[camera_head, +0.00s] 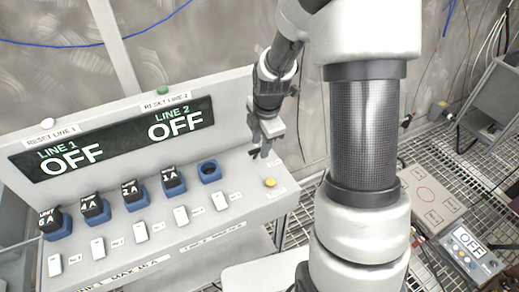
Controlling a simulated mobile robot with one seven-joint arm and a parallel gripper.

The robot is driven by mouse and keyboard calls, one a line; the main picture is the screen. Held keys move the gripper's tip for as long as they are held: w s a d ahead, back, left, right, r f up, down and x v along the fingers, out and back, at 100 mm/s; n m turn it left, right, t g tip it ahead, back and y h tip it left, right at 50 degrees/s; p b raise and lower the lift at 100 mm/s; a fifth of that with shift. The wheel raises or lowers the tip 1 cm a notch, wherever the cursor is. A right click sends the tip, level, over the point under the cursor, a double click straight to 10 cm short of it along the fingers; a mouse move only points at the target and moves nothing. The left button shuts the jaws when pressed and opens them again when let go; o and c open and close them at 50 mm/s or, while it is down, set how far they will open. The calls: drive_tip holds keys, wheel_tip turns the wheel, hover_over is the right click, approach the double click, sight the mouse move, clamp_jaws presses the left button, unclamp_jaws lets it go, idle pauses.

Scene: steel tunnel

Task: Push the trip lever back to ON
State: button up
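The sloped panel (232,95) has a black display showing LINE 1 OFF and LINE 2 OFF. No part of it can be picked out for sure as the trip lever. My gripper (260,153) points down over the right end of the panel's lower shelf, just above and left of a yellow knob (270,182). Its fingers are small and dark, and their gap is hard to judge. I see nothing held.
Several dark blocks, such as one marked 1A (173,180), sit in blue sockets along the shelf. White switches (181,215) line the front. A beige plate (432,195) lies on the grating, with a grey cart (490,100) behind.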

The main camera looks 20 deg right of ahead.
sight(257, 154)
drive_tip(key=shift+w+a+f, duration=0.1)
drive_tip(key=shift+w+f, duration=0.1)
drive_tip(key=shift+f, duration=0.6)
drive_tip(key=shift+w+f, duration=0.15)
drive_tip(key=shift+f, duration=0.6)
